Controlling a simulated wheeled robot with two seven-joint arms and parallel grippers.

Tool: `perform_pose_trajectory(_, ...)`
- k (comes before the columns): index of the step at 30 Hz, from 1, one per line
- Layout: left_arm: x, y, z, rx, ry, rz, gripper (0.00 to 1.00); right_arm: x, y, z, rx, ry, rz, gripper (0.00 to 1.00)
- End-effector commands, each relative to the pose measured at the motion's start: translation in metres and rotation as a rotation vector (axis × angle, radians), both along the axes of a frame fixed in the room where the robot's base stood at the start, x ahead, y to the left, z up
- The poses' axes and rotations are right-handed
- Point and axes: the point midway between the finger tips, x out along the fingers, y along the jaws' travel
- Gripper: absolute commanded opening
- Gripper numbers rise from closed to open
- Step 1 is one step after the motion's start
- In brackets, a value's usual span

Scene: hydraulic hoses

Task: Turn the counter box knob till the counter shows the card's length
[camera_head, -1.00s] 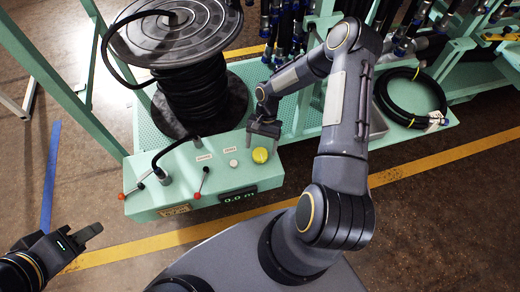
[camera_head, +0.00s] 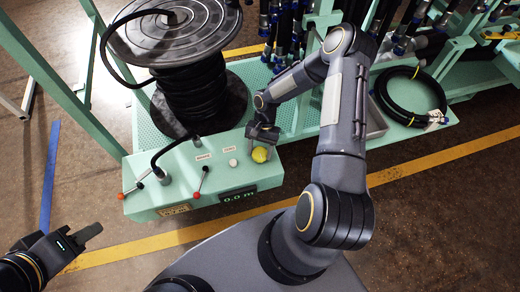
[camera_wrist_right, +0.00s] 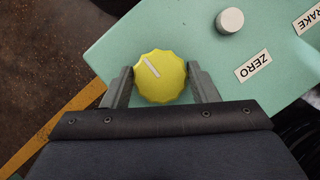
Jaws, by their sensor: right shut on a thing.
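The yellow knob (camera_head: 260,155) sits at the right end of the green counter box (camera_head: 225,180). In the right wrist view the knob (camera_wrist_right: 160,76) has a scalloped rim and a white mark pointing to the upper left. My right gripper (camera_wrist_right: 161,82) has one finger on each side of the knob and is shut on it. The counter display (camera_head: 238,195) on the box front reads 0.0 m. A small yellow card-like plate (camera_head: 174,210) is on the box front, its text too small to read. My left gripper (camera_head: 88,234) is empty at the lower left; its finger gap is unclear.
A white button (camera_wrist_right: 230,20) stands near the ZERO label (camera_wrist_right: 253,66). Two red-tipped levers stand on the box, one being the lever (camera_head: 204,170). A black hose reel (camera_head: 180,85) is behind it. A coiled hose (camera_head: 412,95) lies at the right.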

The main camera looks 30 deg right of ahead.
Motion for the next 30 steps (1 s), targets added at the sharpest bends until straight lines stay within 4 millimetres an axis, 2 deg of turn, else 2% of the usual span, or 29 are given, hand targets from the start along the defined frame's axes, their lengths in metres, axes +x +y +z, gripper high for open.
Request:
perform_pose_trajectory(8, 0.0, 0.0, -0.006, 0.0, 0.0, 0.0, 0.36, 0.001, 0.0, -0.001, -0.001, -0.002, 0.077, 0.31)
perform_pose_trajectory(21, 0.0, 0.0, -0.024, 0.0, 0.0, 0.0, 0.36, 0.001, 0.002, -0.001, -0.002, -0.001, 0.411, 0.32)
perform_pose_trajectory(30, 0.0, 0.0, -0.026, 0.0, 0.0, 0.0, 0.36, 0.001, 0.001, 0.0, 0.0, -0.001, 0.474, 0.31)
